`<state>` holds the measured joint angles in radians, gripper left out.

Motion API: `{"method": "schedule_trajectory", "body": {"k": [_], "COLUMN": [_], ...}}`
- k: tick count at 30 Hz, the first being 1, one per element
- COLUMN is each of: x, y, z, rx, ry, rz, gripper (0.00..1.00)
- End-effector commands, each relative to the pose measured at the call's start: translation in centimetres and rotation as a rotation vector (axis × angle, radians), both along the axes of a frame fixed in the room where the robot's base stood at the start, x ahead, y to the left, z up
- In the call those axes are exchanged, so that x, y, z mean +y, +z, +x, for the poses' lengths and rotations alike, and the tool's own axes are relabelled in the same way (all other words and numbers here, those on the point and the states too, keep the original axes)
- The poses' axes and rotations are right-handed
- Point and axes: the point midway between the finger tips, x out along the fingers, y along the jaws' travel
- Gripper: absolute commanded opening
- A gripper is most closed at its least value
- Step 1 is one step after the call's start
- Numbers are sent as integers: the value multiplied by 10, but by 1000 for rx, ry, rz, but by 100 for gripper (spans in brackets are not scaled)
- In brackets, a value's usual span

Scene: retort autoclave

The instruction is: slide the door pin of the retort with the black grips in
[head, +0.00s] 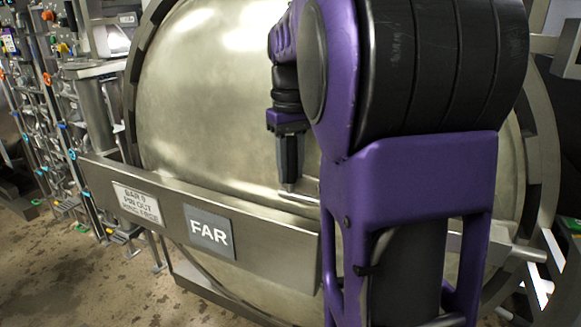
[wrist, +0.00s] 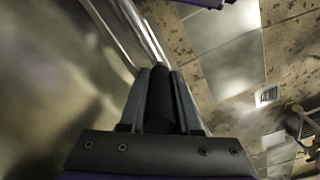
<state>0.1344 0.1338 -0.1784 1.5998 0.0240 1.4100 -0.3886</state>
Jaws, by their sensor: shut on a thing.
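The retort door (head: 210,110) is a large, dull, domed metal disc filling the middle of the head view. My gripper (head: 288,184) points down in front of it, near the top edge of a flat metal bar (head: 270,222). In the wrist view my gripper (wrist: 160,80) is shut on a black cylindrical grip (wrist: 159,100), which lies between the two fingers. The door's metal surface (wrist: 45,80) is at the left there. My arm hides the right part of the door and bar, and I cannot make out the pin itself.
The bar carries a sign reading roughly "BAR 9 PIN OUT RING FREE" (head: 138,204) and a grey "FAR" plate (head: 209,231). Pipes and valves (head: 75,130) crowd the left. A metal rod end (head: 527,254) shows at right. The stained floor (head: 70,270) is open at lower left.

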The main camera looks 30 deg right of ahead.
Motion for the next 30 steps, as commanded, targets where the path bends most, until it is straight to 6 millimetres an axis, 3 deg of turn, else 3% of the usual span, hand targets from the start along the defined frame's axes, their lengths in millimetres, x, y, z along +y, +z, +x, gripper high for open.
{"method": "schedule_trajectory", "body": {"k": [26, 30], "x": [0, -8], "y": [0, 1], "z": [0, -9], "rx": [0, 0], "ry": [0, -3], "rz": [0, 0], "gripper": [0, 0]}}
